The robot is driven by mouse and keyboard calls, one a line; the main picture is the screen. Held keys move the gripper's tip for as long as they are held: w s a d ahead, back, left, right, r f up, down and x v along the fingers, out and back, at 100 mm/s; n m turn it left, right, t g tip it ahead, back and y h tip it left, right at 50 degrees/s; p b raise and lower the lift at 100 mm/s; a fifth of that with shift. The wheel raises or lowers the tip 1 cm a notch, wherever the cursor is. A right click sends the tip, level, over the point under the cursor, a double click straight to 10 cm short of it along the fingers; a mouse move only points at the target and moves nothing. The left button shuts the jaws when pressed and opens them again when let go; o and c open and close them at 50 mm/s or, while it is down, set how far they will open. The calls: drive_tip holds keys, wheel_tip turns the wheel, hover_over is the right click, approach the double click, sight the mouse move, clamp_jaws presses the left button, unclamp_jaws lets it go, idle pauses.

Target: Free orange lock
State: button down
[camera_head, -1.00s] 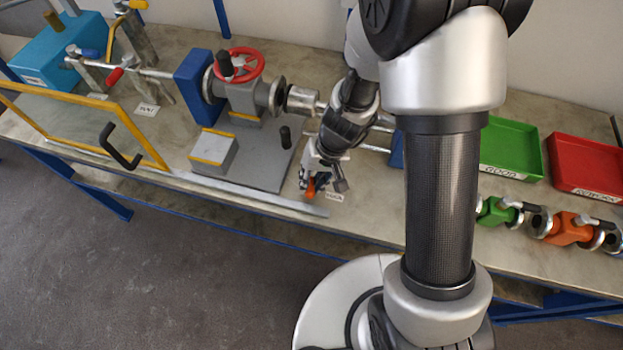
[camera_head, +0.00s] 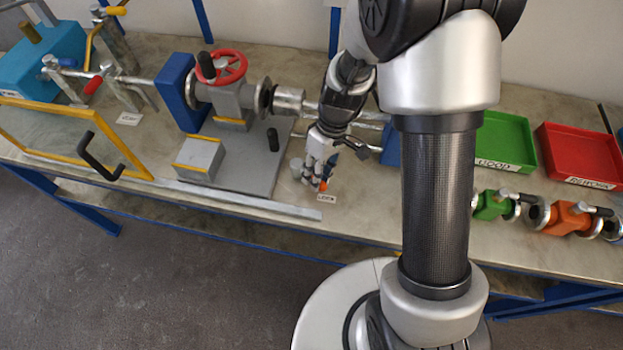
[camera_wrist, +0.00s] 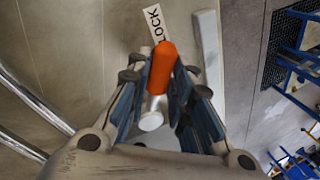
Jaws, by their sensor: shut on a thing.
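The orange lock handle (camera_wrist: 162,68) shows in the wrist view between the fingers of my gripper (camera_wrist: 158,82). Its orange grip points toward the LOCK label (camera_wrist: 153,24), and a silver round end (camera_wrist: 151,121) sits on the palm side. My gripper is shut on it, with blue finger pads along both sides. In the head view my gripper (camera_head: 318,178) is low over the bench beside the LOCK label (camera_head: 327,198). Only a small bit of the orange handle (camera_head: 323,186) shows there; the fingers hide the rest.
A grey fixture with a red handwheel (camera_head: 221,67) stands left of my gripper. A yellow-framed guard (camera_head: 75,140) with a black handle is further left. Green (camera_head: 505,145) and red (camera_head: 580,155) trays and green and orange flanged vessels (camera_head: 567,217) are at the right.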

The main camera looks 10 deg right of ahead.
drive_tip(key=n, duration=0.1)
drive_tip(key=w+d+n, duration=0.1)
drive_tip(key=n, duration=0.1)
drive_tip(key=shift+w+d+n+g+h, duration=0.15)
drive_tip(key=shift+w+n+g+h, duration=0.15)
drive_tip(key=shift+h, duration=0.1)
drive_tip(key=shift+w+d+n+h, duration=0.15)
drive_tip(key=shift+w+n, duration=0.25)
drive_tip(key=shift+n, duration=0.3)
drive_tip(key=shift+w+d+n+h, duration=0.15)
drive_tip(key=shift+w+n, duration=0.25)
drive_tip(key=shift+n, duration=0.3)
drive_tip(key=c, duration=1.4)
unclamp_jaws()
drive_tip(key=shift+w+v, duration=0.1)
drive_tip(key=shift+v, duration=2.95)
drive_tip(key=shift+w+v, duration=0.15)
drive_tip(key=shift+v, duration=2.85)
